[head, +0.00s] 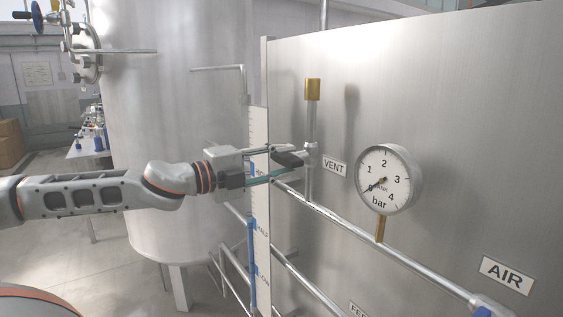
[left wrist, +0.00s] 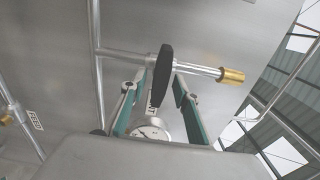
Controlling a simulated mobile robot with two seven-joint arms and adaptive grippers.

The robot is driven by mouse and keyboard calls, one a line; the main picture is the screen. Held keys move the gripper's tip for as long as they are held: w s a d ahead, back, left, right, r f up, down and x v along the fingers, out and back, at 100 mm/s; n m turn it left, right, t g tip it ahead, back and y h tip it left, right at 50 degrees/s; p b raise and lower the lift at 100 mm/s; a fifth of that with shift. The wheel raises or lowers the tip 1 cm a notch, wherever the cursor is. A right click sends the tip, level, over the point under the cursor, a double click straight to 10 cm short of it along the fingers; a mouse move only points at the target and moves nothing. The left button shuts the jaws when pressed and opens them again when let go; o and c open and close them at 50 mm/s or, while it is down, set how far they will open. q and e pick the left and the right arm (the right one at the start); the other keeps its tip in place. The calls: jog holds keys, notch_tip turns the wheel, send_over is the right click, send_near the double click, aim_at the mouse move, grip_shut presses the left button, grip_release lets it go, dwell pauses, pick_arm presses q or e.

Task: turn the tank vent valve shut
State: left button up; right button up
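The vent valve sits on a thin upright pipe (head: 311,128) with a brass cap (head: 312,89), beside the VENT label (head: 334,167). Its black lever handle (head: 288,158) sticks out from the pipe toward my left gripper (head: 289,161). In the left wrist view the handle (left wrist: 163,72) lies across the pipe (left wrist: 195,69), whose brass cap (left wrist: 231,76) is at the right. My left gripper (left wrist: 157,92) is open, with one finger on each side of the handle and visible gaps between. My right gripper is not in view.
A pressure gauge (head: 387,180) stands on the slanting rail (head: 345,226) right of the valve. An AIR label (head: 506,275) is at lower right. A white level scale (head: 260,200) stands left of the panel, close to my left gripper. A large steel tank (head: 175,110) is behind my arm.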

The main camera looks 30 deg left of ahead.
pick_arm(q)
jog(key=shift+s+r, duration=0.1)
jog(key=shift+s, duration=0.05)
jog(key=shift+s+a, duration=0.2)
jog(key=shift+s, duration=0.5)
jog(key=shift+s+a, duration=0.4)
jog(key=shift+s, duration=0.2)
send_near(281, 161)
jog(key=shift+v, duration=1)
jog(key=shift+d, duration=0.15)
